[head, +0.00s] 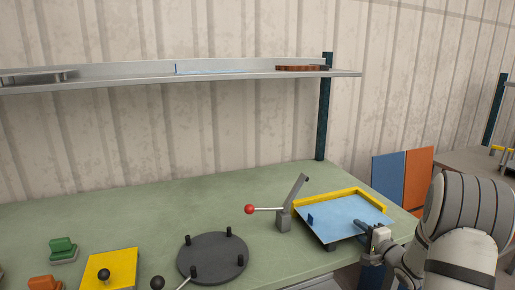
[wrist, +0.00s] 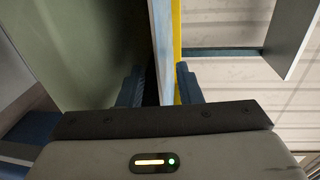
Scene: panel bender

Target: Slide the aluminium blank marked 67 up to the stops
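A light blue sheet (head: 342,216), apparently the blank, lies flat on the bender at the right of the green bench; no number is readable on it. A yellow L-shaped stop rail (head: 335,198) runs along its back edge and turns at the far right corner. I cannot tell whether sheet and rail touch. My gripper (head: 372,229) is at the sheet's near right edge. In the wrist view, its two blue fingers (wrist: 160,84) stand apart, with the sheet edge (wrist: 161,40) and yellow rail (wrist: 176,40) showing between or beyond them. Contact with the sheet is unclear.
A red-knobbed lever (head: 250,209) stands left of the sheet. A dark round plate with pegs (head: 212,258), a yellow block (head: 109,270) and green and orange pieces sit farther left. A shelf (head: 180,78) hangs above. The bench behind is clear.

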